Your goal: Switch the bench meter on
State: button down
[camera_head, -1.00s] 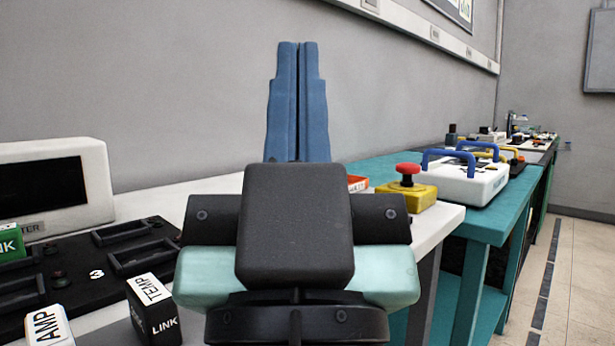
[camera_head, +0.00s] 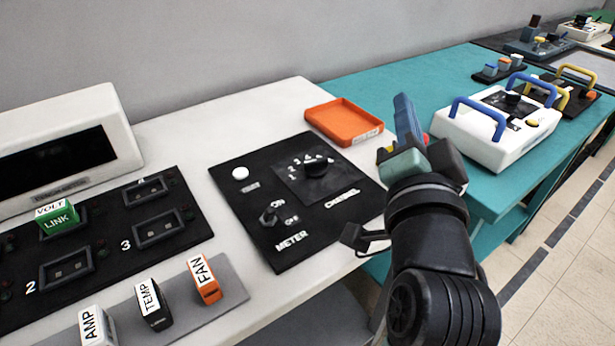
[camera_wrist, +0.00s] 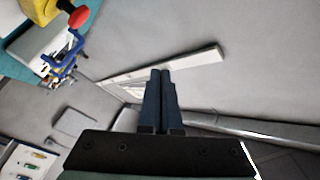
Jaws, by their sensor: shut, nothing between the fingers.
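The bench meter is a white box (camera_head: 105,108) with a dark, blank screen (camera_head: 58,160) at the left of the head view. A black panel (camera_head: 235,200) on the white bench carries a small METER switch (camera_head: 268,217) beside the words ON and OFF; I cannot tell which way its lever sits. The panel also has a CHANNEL knob (camera_head: 315,166) and a white button (camera_head: 240,173). My gripper (camera_head: 404,112) is right of the panel, raised and apart from it. Its blue fingers are together and empty, also in the wrist view (camera_wrist: 160,85).
An orange tray (camera_head: 345,122) lies behind the panel. Labelled blocks TEMP (camera_head: 153,305), FAN (camera_head: 204,279) and AMP (camera_head: 97,326) stand at the front left. A white case with blue handles (camera_head: 497,128) stands on the teal bench (camera_head: 400,82) to the right.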

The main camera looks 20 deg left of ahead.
aim_at(273, 217)
jog(key=s+a+f+m+g+y+p, duration=0.1)
jog(key=s+f+m+g+p, duration=0.1)
jog(key=p, duration=0.4)
jog(key=s+a+f+m+g+y+p, duration=0.1)
jog(key=s+f+m+g+y+p, duration=0.1)
jog(key=s+f+m+g+p, duration=0.1)
jog(key=s+a+f+m+g+y+p, duration=0.1)
jog(key=s+f+m+g+p, duration=0.1)
jog(key=f+m+p, duration=0.4)
jog(key=shift+s+a+f+m+g+y+p, duration=0.15)
jog(key=shift+m+g+p, duration=0.35)
jog(key=shift+p, duration=0.75)
jog(key=shift+s+d+r+m+g+y+p, duration=0.1)
jog(key=shift+m+g+y+p, duration=0.25)
jog(key=shift+p, duration=0.85)
jog(key=s+a+m+g+y+p, duration=0.1)
jog(key=s+a+m+y+p, duration=0.1)
jog(key=s+m+p, duration=0.4)
jog(key=shift+s+f+g, duration=0.35)
jog(key=shift+s+f, duration=0.05)
jog(key=shift+s, duration=0.25)
jog(key=x, duration=1)
jog(key=shift+w+r+p, duration=0.15)
jog(key=shift+p, duration=0.2)
